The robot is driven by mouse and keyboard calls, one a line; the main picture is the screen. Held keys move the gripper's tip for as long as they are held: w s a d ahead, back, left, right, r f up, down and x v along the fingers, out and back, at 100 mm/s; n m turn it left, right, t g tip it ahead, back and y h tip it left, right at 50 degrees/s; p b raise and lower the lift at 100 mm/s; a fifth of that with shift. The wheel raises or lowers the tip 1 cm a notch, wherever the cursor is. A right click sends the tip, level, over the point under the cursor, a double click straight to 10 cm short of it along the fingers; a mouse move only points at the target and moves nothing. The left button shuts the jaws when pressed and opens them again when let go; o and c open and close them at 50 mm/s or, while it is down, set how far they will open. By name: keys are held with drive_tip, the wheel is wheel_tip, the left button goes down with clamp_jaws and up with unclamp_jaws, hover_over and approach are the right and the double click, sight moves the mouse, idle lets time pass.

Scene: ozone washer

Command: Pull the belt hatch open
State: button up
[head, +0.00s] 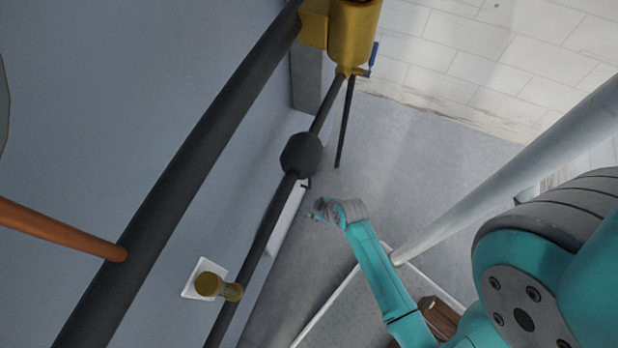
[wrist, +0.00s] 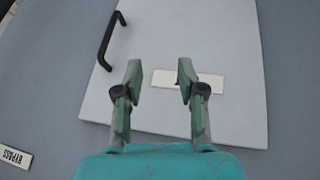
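The belt hatch (wrist: 215,50) is a pale grey panel with a black bar handle (wrist: 108,42) near its upper left corner in the wrist view. A blank cream plate (wrist: 160,79) sits on its face. The hatch appears flat against the wall. In the head view my gripper (head: 319,211) is small beside the wall, and the hatch (head: 286,218) is partly hidden by a dark pipe.
A BYPASS label (wrist: 14,157) is on the wall at the lower left of the wrist view. A pale pipe (head: 500,190) crosses on the right. Grey floor (head: 420,160) is clear beyond my gripper.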

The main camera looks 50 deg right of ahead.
drive_tip(key=w+d+n+g+y, duration=0.1)
drive_tip(key=w+d+g, duration=0.1)
drive_tip(key=w+d, duration=0.45)
drive_tip(key=n+y, duration=0.2)
hover_over(309, 187)
drive_tip(key=f, duration=0.8)
drive_tip(key=shift+w+d+f, duration=0.2)
drive_tip(key=shift+d+f, duration=0.1)
drive_tip(key=shift+f, duration=0.1)
clamp_jaws()
